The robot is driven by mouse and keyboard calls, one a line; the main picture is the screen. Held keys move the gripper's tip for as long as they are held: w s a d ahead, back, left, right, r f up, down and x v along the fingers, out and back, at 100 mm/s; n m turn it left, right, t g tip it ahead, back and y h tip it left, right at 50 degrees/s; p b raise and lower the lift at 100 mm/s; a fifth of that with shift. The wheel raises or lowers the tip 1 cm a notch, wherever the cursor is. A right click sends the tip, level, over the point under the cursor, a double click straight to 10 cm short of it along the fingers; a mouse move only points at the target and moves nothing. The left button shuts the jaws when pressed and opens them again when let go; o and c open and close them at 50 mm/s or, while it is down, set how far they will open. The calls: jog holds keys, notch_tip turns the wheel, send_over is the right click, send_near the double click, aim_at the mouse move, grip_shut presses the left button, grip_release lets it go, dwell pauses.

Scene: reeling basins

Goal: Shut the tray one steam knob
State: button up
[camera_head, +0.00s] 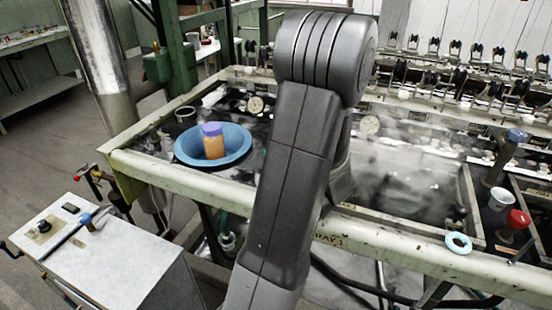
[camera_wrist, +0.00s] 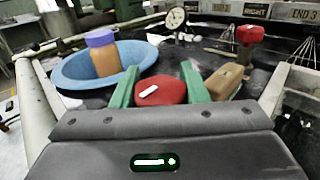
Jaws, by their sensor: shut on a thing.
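A red knob (camera_wrist: 165,93) with a white mark on its top sits in the middle of the wrist view. My gripper (camera_wrist: 158,78) has its two green fingers on either side of this knob and is shut on it. The white mark runs slightly slanted across the picture. The knob's stem and base are hidden below my wrist. In the head view my arm covers the gripper and this knob. Steam hangs over the basin (camera_head: 470,200) right of my arm.
A blue bowl (camera_wrist: 72,75) with an orange, purple-capped jar (camera_wrist: 104,58) stands left of my fingers. A brown block (camera_wrist: 226,80) lies close to the right finger. Another red knob (camera_wrist: 250,34) and a dial gauge (camera_wrist: 176,17) stand beyond. A white cart (camera_head: 110,262) stands front left.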

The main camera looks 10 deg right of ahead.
dwell(0.4)
jog(key=o, duration=1)
jog(key=s, duration=0.4)
jog(key=s+d, duration=0.1)
jog(key=s, duration=0.4)
jog(key=s+d, duration=0.1)
jog(key=s, duration=0.3)
jog(key=shift+s+d+b, duration=0.25)
jog(key=shift+s+b, duration=0.1)
jog(key=shift+b, duration=0.05)
